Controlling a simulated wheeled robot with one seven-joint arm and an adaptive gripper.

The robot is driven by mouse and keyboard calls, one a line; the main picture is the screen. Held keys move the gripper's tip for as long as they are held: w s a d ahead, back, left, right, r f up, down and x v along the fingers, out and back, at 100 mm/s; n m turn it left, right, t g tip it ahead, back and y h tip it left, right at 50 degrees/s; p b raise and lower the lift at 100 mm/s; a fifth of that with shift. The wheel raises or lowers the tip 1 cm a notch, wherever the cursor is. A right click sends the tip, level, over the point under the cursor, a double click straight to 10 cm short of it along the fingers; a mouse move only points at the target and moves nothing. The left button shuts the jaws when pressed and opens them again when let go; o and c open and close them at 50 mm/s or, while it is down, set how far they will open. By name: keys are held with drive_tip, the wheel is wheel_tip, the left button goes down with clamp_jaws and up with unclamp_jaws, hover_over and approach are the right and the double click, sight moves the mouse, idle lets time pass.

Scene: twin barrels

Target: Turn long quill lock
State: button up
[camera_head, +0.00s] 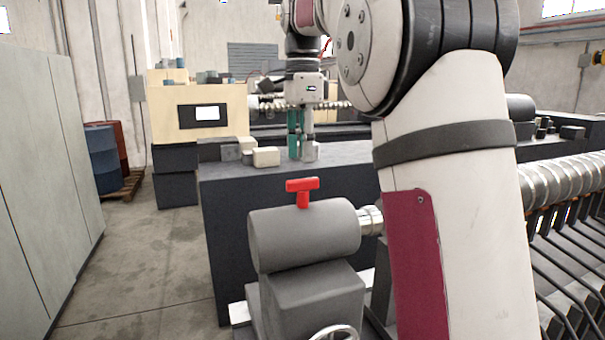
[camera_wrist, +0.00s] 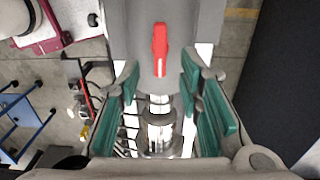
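The red T-shaped lock handle (camera_head: 303,192) stands on top of the grey tailstock cylinder (camera_head: 300,237). The same red lock handle (camera_wrist: 160,48) shows in the wrist view at the upper middle, lengthwise in the picture. The bare metal quill (camera_head: 370,220) sticks out of the cylinder's right end; in the wrist view the quill (camera_wrist: 158,125) shows between my fingers. My gripper (camera_head: 301,155) points down and appears above the handle in the head view. Its green-padded fingers are apart and empty in the wrist view (camera_wrist: 160,78), with the handle just beyond the fingertips. Nothing touches the handle.
A handwheel (camera_head: 335,332) sits at the tailstock's lower front. A dark machine block (camera_head: 285,185) with small cream blocks (camera_head: 266,157) stands behind. A large screw (camera_head: 570,180) lies at right. A grey cabinet (camera_head: 45,170) stands at left, with open floor between.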

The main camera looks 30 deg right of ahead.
sight(303, 179)
drive_tip(key=shift+f, duration=2.8)
clamp_jaws()
